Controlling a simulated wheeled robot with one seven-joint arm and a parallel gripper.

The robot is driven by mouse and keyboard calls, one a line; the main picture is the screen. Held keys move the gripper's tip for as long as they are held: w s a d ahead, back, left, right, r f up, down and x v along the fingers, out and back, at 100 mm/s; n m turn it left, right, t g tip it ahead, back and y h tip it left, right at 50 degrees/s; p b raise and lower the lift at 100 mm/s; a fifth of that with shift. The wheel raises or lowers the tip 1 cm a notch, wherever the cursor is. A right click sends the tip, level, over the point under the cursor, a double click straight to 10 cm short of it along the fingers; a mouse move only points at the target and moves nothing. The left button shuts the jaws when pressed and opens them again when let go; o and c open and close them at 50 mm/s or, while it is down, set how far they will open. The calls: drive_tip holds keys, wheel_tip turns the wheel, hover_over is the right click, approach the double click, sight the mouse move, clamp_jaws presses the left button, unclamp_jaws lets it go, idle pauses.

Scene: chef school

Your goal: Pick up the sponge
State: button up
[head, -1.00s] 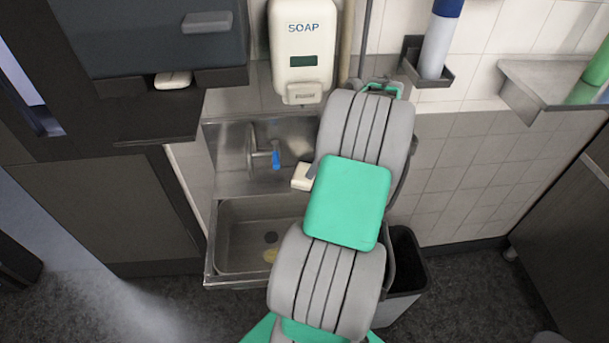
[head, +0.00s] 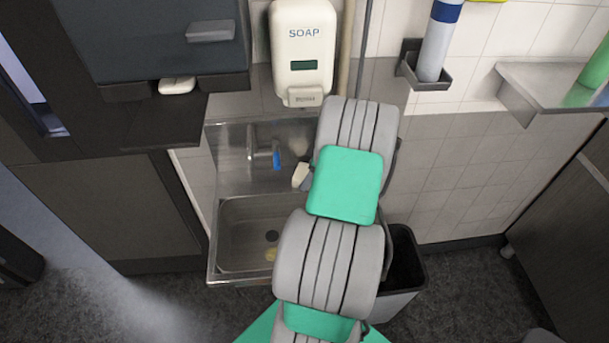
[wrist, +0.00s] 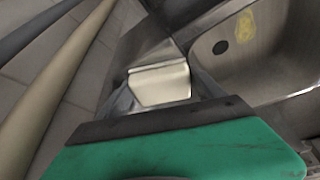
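A small cream-white block (head: 300,175), which looks like the sponge, shows at the left edge of my arm, above the back ledge of the metal sink. In the wrist view the block (wrist: 160,87) sits between the two fingers of my gripper (wrist: 162,76), with a finger close against each side. The gripper appears shut on it. It is tilted in the head view and looks raised off the ledge, though its underside is hidden. In the head view my arm covers most of the gripper.
The sink (head: 232,215) has a tap with a blue handle (head: 276,160) and a flat yellow patch (head: 270,254) near the drain. A soap dispenser (head: 303,45) hangs above. Pipes (wrist: 50,90) run close by the gripper. A bin (head: 405,270) stands right of the sink.

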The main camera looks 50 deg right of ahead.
drive_tip(key=c, duration=0.9)
drive_tip(key=shift+r, duration=0.45)
drive_tip(key=b+v, duration=0.1)
drive_tip(key=v, duration=0.1)
drive_tip(key=shift+s+d+r+b, duration=0.1)
drive_tip(key=shift+r+b, duration=0.15)
drive_tip(key=shift+b, duration=0.15)
drive_tip(key=s+d+b, duration=0.1)
drive_tip(key=s+d, duration=0.1)
drive_tip(key=s, duration=0.3)
drive_tip(key=s+d+b, duration=0.1)
drive_tip(key=s+d, duration=0.2)
drive_tip(key=s, duration=0.2)
drive_tip(key=s+d+b, duration=0.1)
drive_tip(key=s+d, duration=0.1)
drive_tip(key=s, duration=0.3)
drive_tip(key=shift+s+d+r+b, duration=0.1)
drive_tip(key=shift+d+r+b, duration=0.05)
drive_tip(key=shift+d+b, duration=0.2)
